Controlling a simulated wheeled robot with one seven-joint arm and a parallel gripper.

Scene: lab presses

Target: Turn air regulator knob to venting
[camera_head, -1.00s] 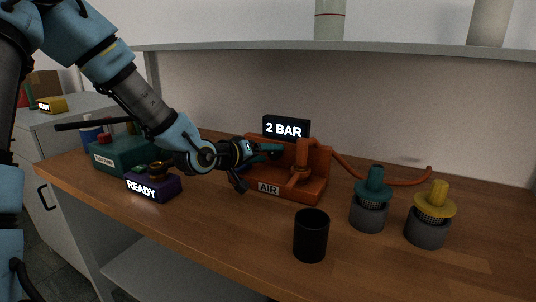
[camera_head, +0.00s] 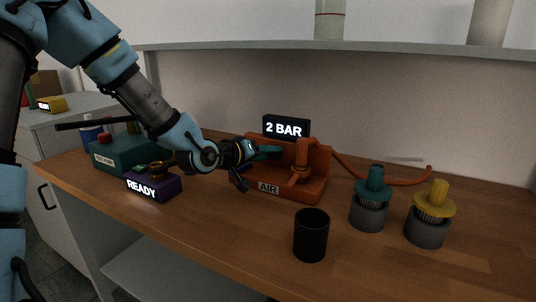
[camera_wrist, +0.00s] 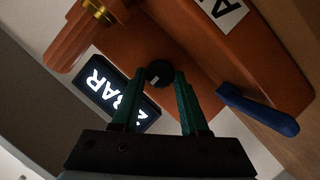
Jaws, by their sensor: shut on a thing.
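The orange air regulator (camera_head: 312,188), labelled AIR, stands on the wooden bench. Its display (camera_head: 286,127) reads 2 BAR and shows rotated in the wrist view (camera_wrist: 116,98). In the wrist view a small round black knob (camera_wrist: 158,72) sits on the orange body between the tips of my green fingers. My gripper (camera_wrist: 160,82) is shut on this knob. In the head view my gripper (camera_head: 270,150) reaches the regulator from the left, and the knob is largely hidden there. A blue lever (camera_wrist: 258,109) sticks out of the regulator beside my fingers.
A black cup (camera_head: 311,236) stands in front of the regulator. A teal-topped pot (camera_head: 369,208) and a yellow-topped pot (camera_head: 428,226) stand to the right. A purple READY box (camera_head: 154,188) and a green box (camera_head: 115,154) are left, beneath my arm. A shelf (camera_head: 400,47) runs above.

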